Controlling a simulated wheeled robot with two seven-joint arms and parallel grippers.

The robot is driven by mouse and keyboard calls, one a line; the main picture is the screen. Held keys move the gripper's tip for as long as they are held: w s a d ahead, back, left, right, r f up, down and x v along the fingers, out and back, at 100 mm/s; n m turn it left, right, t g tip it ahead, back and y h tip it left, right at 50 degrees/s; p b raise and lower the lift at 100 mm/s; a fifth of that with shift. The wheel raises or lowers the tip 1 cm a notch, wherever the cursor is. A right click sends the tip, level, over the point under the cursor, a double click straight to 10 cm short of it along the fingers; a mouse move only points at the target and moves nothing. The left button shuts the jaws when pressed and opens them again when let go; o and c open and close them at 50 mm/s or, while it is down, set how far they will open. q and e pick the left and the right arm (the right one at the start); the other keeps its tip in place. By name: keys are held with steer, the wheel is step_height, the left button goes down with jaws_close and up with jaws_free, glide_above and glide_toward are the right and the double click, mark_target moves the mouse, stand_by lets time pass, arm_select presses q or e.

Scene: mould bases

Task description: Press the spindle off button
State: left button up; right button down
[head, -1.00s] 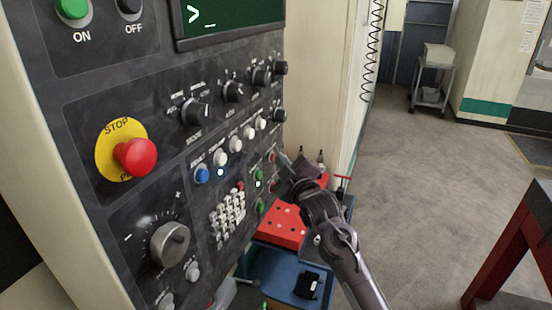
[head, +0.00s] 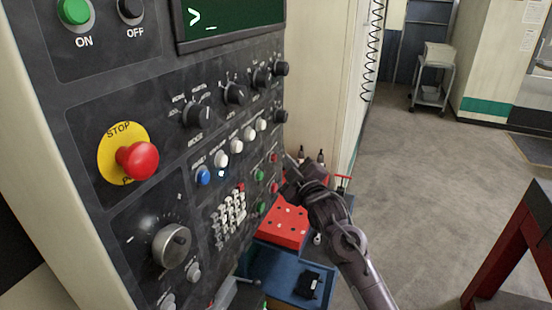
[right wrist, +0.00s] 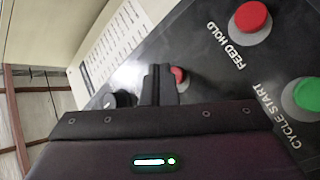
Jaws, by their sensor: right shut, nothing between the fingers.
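The control panel (head: 150,90) fills the left of the head view. Two pairs of green and red buttons sit near its right edge. The upper red button (head: 273,158) has a green button (head: 259,175) beside it; their labels are not readable. My right gripper (head: 290,160) is shut and empty, with its tip just right of the upper red button. In the right wrist view its fingers (right wrist: 159,84) overlap the edge of a small red button (right wrist: 179,76) whose label is hidden. I cannot tell whether they touch. My left gripper is out of view.
The right wrist view also shows a red FEED HOLD button (right wrist: 250,18) and a green CYCLE START button (right wrist: 306,95). A red emergency stop (head: 138,160) is on the panel's left. A blue cart (head: 285,275) with a red block (head: 284,228) stands below my arm.

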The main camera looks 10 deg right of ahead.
steer(key=shift+s+d+p, duration=0.35)
steer(key=shift+s+d, duration=0.35)
steer(key=shift+d, duration=0.35)
steer(key=shift+s+d+p, duration=0.35)
steer(key=shift+s+d, duration=0.35)
steer(key=shift+d, duration=0.35)
steer(key=s+d+f+m+g+h+b, duration=0.1)
steer(key=s+f+m+g, duration=0.3)
steer(key=f, duration=1.3)
steer(key=s+f+g+b, duration=0.2)
steer(key=s+f, duration=0.4)
steer(key=f, duration=1)
steer(key=s+d+f+m+g+h+b, duration=0.1)
steer(key=s+f+m+g, duration=0.35)
steer(key=f, duration=1.25)
steer(key=s+f+g+b, duration=0.2)
steer(key=s+f+g, duration=0.1)
steer(key=s+f, duration=1.55)
steer(key=s+f+g+b, duration=0.1)
steer(key=s+f+g, duration=0.1)
steer(key=s, duration=1)
steer(key=s+f+g+h+b, duration=0.1)
steer(key=s+f, duration=0.4)
steer(key=s, duration=0.7)
steer(key=shift+s+a+m+g, duration=0.2)
steer(key=shift+s+m+g, duration=0.15)
steer(key=shift+m+g, duration=0.15)
